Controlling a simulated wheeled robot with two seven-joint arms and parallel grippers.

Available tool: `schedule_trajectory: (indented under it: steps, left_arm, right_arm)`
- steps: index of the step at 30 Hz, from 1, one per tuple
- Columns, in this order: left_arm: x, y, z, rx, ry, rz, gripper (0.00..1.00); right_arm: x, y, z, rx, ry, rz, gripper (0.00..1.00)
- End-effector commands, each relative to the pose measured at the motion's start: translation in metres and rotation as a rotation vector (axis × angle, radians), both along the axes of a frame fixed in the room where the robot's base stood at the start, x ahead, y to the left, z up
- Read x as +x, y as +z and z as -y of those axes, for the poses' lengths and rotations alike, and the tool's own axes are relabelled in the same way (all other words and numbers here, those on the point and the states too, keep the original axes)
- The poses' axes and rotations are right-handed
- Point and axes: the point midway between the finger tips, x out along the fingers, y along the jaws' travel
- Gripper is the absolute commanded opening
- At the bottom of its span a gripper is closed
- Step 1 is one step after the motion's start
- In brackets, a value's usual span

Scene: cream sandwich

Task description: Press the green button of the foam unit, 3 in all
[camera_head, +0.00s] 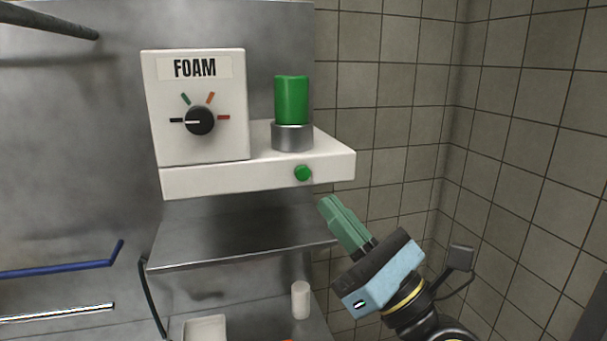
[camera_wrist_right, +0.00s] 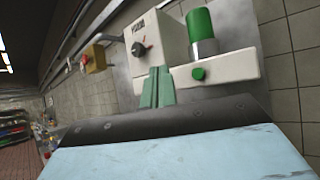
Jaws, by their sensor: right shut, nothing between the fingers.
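The foam unit (camera_head: 205,182) is a white box with a FOAM label, mounted on the steel wall. Its round green button (camera_head: 303,173) sits on the front face of the ledge, below a green cylinder (camera_head: 292,99) in a grey metal collar. My right gripper (camera_head: 326,203) is shut and empty, its green fingers pointing up and left, just below and right of the button and apart from it. In the right wrist view the button (camera_wrist_right: 198,73) shows to the right of the shut fingers (camera_wrist_right: 158,75). My left gripper is not in view.
The black dial (camera_head: 200,120) on the unit points left to a black mark. A steel shelf (camera_head: 240,247) lies below the unit. A white cylinder (camera_head: 300,300) and a pale container (camera_head: 205,329) stand lower down. A blue bar (camera_head: 60,269) is at left. Tiled wall is at right.

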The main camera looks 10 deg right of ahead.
Motion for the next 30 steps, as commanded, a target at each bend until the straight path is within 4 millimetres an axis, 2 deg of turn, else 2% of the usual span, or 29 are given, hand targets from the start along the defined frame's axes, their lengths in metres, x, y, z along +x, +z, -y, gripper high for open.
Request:
schedule_trajectory:
  steps: [7,11,23,30]
  left_arm:
    - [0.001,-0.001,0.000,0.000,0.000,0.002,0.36]
    - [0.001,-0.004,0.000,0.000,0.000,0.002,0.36]
    - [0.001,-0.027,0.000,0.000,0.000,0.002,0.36]
    - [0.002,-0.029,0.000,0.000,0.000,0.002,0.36]
  right_arm:
    - [0.001,-0.001,0.000,-0.004,-0.002,-0.001,0.00]
    - [0.009,-0.002,-0.001,-0.006,-0.003,-0.001,0.00]
    - [0.063,-0.004,-0.002,-0.006,-0.004,-0.001,0.00]
    - [0.084,-0.002,-0.003,-0.007,-0.002,-0.002,0.00]
